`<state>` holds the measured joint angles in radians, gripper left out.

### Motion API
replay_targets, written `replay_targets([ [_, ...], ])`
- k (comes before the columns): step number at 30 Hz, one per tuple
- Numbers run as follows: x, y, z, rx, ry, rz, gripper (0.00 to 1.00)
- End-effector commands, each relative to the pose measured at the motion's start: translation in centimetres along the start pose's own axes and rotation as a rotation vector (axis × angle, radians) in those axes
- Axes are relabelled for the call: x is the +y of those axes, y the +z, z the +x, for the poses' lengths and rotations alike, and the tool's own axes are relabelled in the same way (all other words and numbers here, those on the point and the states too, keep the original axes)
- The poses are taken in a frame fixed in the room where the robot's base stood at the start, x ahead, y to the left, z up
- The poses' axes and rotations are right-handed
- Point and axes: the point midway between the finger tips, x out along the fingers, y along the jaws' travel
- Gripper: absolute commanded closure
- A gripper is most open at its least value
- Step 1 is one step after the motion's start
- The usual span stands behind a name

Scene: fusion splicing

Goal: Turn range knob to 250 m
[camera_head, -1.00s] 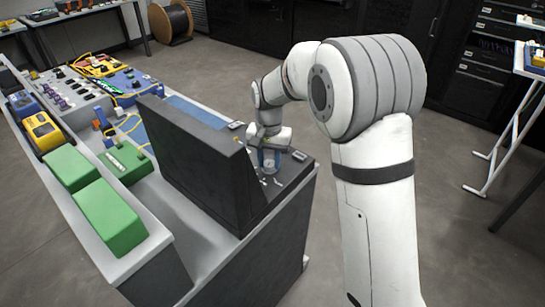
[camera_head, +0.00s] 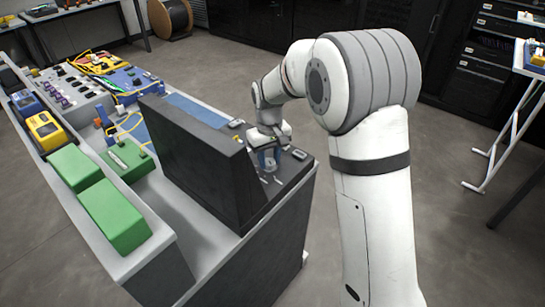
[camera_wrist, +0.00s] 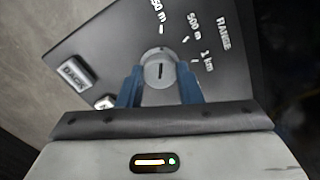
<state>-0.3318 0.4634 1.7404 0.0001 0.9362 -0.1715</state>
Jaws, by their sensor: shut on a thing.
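The range knob (camera_wrist: 158,62) is a round grey knob with a dark line on its face, on a dark panel. The line runs nearly up and down in the wrist view, roughly in line with the tick below a partly cut-off "50 m" label (camera_wrist: 158,8). The "500 m" label (camera_wrist: 193,26) and "1 km" label (camera_wrist: 206,59) lie to the right of it. My gripper (camera_wrist: 160,78) has its two blue fingers shut on the knob, one on each side. In the head view my gripper (camera_head: 268,160) is low over the panel; the knob is hard to make out there.
A BACK button (camera_wrist: 73,72) and another button (camera_wrist: 104,102) sit left of the knob. In the head view a tall dark screen housing (camera_head: 200,165) stands left of my gripper. Green boxes (camera_head: 112,215) are on the bench further left.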

Motion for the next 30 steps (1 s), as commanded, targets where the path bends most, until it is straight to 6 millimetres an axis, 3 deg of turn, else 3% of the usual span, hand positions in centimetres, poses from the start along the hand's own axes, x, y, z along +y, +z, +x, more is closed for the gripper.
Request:
replay_targets([
  [17, -0.11, 0.39, 0.42, -0.015, -0.004, -0.029, 0.91],
  [18, -0.11, 0.40, 0.42, -0.015, -0.004, -0.029, 0.65],
  [25, -0.04, 0.20, 0.22, -0.008, -0.002, -0.028, 0.46],
  [30, -0.01, 0.13, 0.12, -0.005, -0.001, -0.028, 0.46],
])
